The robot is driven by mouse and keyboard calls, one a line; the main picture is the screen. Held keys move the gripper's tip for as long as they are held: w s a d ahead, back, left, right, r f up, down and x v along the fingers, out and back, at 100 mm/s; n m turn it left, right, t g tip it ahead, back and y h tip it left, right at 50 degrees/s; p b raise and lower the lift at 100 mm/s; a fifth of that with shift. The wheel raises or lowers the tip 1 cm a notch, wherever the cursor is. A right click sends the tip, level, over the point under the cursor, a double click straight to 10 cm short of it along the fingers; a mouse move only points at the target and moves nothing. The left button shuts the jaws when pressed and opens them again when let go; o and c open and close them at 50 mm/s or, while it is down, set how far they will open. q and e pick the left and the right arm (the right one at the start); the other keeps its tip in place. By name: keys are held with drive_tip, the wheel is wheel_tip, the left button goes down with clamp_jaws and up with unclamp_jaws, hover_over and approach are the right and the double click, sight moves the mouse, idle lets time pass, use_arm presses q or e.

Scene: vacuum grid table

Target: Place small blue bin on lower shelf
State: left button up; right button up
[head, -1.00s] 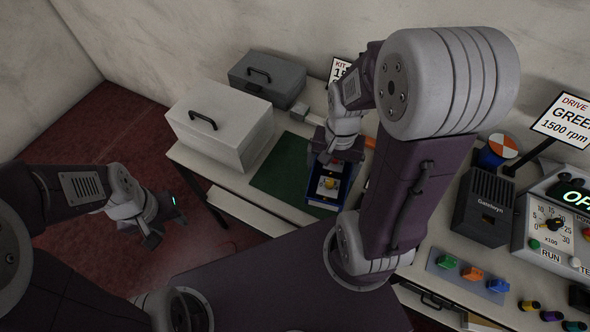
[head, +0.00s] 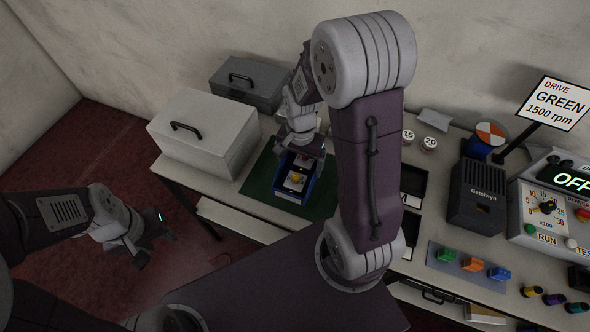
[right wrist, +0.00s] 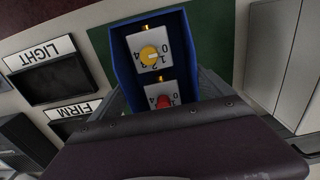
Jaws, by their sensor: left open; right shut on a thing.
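The small blue bin (head: 291,196) is over the green mat (head: 262,172) on the table; I cannot tell whether it touches the mat. It holds white blocks with a yellow knob (right wrist: 149,54) and a red knob (right wrist: 164,101). In the right wrist view the blue bin (right wrist: 122,62) extends out from my gripper. My right gripper (head: 303,158) is shut on the bin at its far end; its fingertips are partly hidden. My left gripper (head: 152,243) is open and empty, left of the table. The lower shelf (head: 238,221) shows partly below the tabletop's front edge.
A light grey case (head: 208,135) and a darker grey box (head: 250,84) stand left of and behind the mat. Dark trays (head: 412,183), a Gatelwyn unit (head: 478,196), a control panel (head: 545,215) and a coloured-clip plate (head: 467,266) occupy the right side. Open floor lies left of the table.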

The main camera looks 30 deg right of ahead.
sight(295, 170)
drive_tip(key=shift+w+a+f, duration=0.5)
drive_tip(key=shift+w+a, duration=0.05)
drive_tip(key=shift+w, duration=0.1)
drive_tip(key=shift+f, duration=1.95)
drive_tip(key=shift+f, duration=0.1)
drive_tip(key=o, duration=1.2)
